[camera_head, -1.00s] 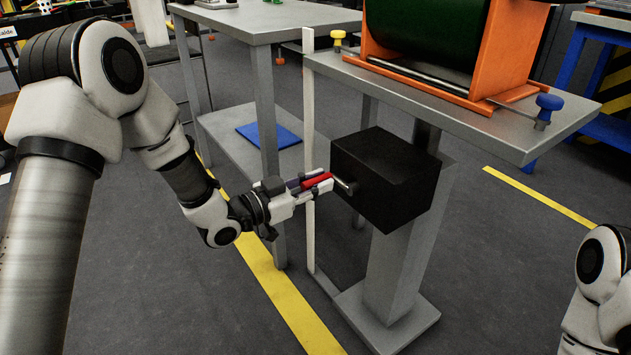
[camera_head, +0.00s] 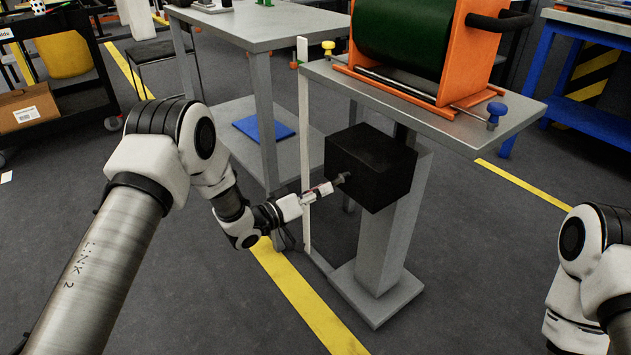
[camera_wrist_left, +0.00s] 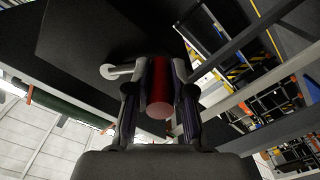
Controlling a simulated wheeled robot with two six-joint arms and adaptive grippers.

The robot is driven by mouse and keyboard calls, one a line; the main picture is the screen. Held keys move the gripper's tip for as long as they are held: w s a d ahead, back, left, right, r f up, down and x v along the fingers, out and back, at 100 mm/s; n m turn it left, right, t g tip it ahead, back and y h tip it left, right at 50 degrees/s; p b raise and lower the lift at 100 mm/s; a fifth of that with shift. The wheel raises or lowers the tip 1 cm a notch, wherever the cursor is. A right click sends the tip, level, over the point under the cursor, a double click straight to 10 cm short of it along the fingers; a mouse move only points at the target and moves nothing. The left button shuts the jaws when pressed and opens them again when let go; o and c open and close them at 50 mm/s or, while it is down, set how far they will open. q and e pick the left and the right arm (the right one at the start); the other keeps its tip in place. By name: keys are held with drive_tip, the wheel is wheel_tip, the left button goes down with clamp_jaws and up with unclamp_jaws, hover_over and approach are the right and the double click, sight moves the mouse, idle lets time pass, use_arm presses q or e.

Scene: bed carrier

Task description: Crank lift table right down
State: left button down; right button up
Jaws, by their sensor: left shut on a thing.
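The lift table's crank has a red handle (camera_head: 326,188) and a short metal arm (camera_head: 342,178) on the left face of a black box (camera_head: 372,168). The box sits on the grey lift table's column (camera_head: 388,240), under its top (camera_head: 400,104). My left gripper (camera_head: 320,191) is shut on the red handle. In the left wrist view the red handle (camera_wrist_left: 159,88) lies between both fingers, with the pale crank arm (camera_wrist_left: 118,71) and the dark box (camera_wrist_left: 100,35) beyond. My right arm shows at the right edge; its gripper is out of view.
A green roll (camera_head: 402,38) in an orange frame (camera_head: 472,55) stands on the lift table. A grey table (camera_head: 250,40) with a lower shelf is behind my left gripper, and a white upright strip (camera_head: 305,140) is close by. Open floor lies to the right.

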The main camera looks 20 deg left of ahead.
use_arm(q)
drive_tip(key=n+p, duration=0.1)
drive_tip(key=s+d+n+p, duration=0.1)
drive_tip(key=shift+f+n, duration=0.2)
drive_tip(key=shift+n, duration=0.2)
drive_tip(key=d+n+p, duration=0.1)
drive_tip(key=n, duration=0.1)
drive_tip(key=s+d+n+p, duration=0.1)
drive_tip(key=n+p, duration=0.1)
drive_tip(key=s+d+n+p, duration=0.1)
drive_tip(key=n, duration=0.2)
drive_tip(key=shift+f, duration=0.2)
drive_tip(key=shift+s+d+r+n+p, duration=0.15)
drive_tip(key=shift+s+d+n+p, duration=0.2)
drive_tip(key=shift+n+p, duration=0.45)
drive_tip(key=shift+s+d+r+n+p, duration=0.1)
drive_tip(key=shift+s+d+n+p, duration=0.3)
drive_tip(key=shift+n, duration=0.7)
drive_tip(key=shift+w, duration=0.15)
drive_tip(key=c, duration=1)
unclamp_jaws()
